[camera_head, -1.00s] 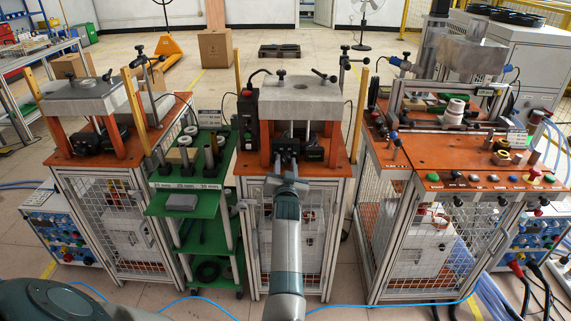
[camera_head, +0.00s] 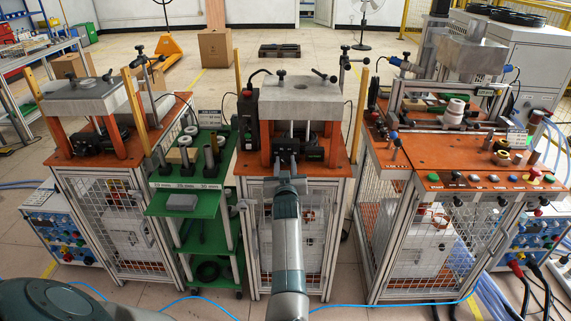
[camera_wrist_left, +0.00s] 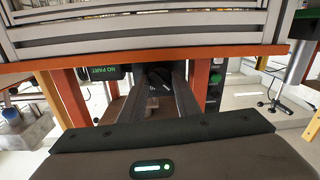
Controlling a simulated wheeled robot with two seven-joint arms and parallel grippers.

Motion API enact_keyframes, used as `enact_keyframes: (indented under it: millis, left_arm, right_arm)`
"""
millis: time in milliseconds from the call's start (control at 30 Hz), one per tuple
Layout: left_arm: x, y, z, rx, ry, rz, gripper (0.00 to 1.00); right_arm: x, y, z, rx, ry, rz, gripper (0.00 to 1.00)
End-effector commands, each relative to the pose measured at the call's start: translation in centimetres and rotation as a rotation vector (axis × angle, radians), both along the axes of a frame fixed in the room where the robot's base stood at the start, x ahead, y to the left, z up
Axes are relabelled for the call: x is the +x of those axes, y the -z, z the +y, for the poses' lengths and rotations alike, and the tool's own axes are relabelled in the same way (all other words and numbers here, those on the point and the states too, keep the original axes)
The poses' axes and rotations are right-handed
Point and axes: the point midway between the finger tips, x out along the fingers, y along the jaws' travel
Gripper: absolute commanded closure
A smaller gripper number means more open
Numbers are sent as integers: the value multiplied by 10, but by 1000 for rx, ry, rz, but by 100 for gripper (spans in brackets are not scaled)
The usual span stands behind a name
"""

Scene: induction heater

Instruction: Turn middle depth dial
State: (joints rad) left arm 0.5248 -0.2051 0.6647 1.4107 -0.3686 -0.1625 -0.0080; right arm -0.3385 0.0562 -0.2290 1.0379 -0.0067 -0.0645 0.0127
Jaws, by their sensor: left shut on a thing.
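The middle station (camera_head: 300,93) has a grey slab top on orange posts, with a dark unit under it. My left gripper (camera_head: 287,163) reaches into its front from below, at the orange tabletop. In the left wrist view, the two dark fingers of my left gripper (camera_wrist_left: 160,95) run forward under the slab. They are shut on the black depth dial (camera_wrist_left: 160,76), which shows a white mark on its face. In the head view the gripper hides the dial. My right gripper is in neither view.
Orange posts (camera_wrist_left: 202,85) stand close on both sides of the fingers. A green-lettered "NO PART" display (camera_wrist_left: 103,72) is left of the dial. A similar station (camera_head: 87,100) and green shelf (camera_head: 182,206) stand left; a control-panel bench (camera_head: 480,180) stands right.

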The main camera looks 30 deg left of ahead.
Motion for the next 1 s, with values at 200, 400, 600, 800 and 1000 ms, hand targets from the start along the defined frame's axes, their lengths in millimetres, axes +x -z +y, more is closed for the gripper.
enact_keyframes:
  millis: [200, 400, 600, 800, 1000]
  left_arm:
    - [0, 0, 1, -158, -1, -94, 93]
    - [-1, 0, 1, -275, 0, -166, 93]
    - [-1, 0, 1, -343, 0, -207, 93]
    - [-1, 1, 1, -367, 1, -222, 93]
    - [-1, 1, 1, -368, 1, -223, 93]
  right_arm:
    - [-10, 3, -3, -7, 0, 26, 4]
    - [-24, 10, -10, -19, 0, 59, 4]
    - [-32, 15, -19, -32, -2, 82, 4]
    - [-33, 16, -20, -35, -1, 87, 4]
    - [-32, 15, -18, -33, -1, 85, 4]
